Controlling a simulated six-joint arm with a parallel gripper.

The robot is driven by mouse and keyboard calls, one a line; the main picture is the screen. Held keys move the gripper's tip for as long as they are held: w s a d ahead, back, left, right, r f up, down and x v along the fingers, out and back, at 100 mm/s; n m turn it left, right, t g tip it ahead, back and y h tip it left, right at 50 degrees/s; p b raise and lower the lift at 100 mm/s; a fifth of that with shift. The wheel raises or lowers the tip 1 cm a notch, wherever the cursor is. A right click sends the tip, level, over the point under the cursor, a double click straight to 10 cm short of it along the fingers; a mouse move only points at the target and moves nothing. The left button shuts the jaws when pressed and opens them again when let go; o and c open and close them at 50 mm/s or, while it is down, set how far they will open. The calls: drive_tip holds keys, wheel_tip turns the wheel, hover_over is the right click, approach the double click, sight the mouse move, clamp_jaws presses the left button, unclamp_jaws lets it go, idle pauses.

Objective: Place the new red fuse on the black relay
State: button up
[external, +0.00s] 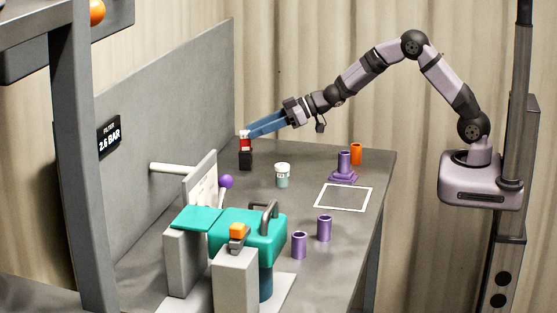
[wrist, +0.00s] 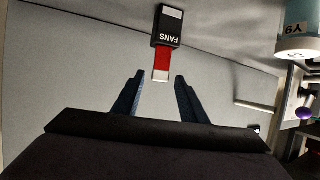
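The red fuse (external: 245,143) has a pale top and stands upright on the black relay (external: 245,160), a small block near the grey back panel. In the wrist view the red fuse (wrist: 162,60) is in line with the black relay (wrist: 166,33), which is marked FANS; they appear to touch. How deeply the fuse is seated cannot be seen. My gripper (external: 251,131) reaches in from the right with its blue fingers at the fuse's top. In the wrist view my gripper (wrist: 159,76) is open, with a fingertip on each side of the fuse's pale end and visible gaps.
A white-lidded jar (external: 282,175) stands right of the relay. A teal machine (external: 262,237) with a purple-knobbed lever (external: 226,182) is in front. The white-outlined square (external: 344,197) is empty.

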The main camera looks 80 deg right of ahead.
drive_tip(key=shift+v, duration=2.05)
drive_tip(key=s+d+m+g+h+p, duration=0.35)
drive_tip(key=s+d+h, duration=0.3)
drive_tip(key=s, duration=0.75)
drive_tip(key=s+a+f+g, duration=0.1)
drive_tip(key=s+f+g, duration=0.2)
drive_tip(key=s, duration=0.5)
drive_tip(key=s+a+f+g+y, duration=0.1)
drive_tip(key=s+a+f+g, duration=0.1)
drive_tip(key=s, duration=0.7)
drive_tip(key=s+a+f+m+g, duration=0.1)
drive_tip(key=s+f+g, duration=0.2)
drive_tip(key=s, duration=0.5)
drive_tip(key=shift+s+a+f+g, duration=0.2)
drive_tip(key=shift+s+f+g, duration=0.1)
drive_tip(key=shift+g, duration=0.25)
drive_tip(key=shift+y, duration=0.25)
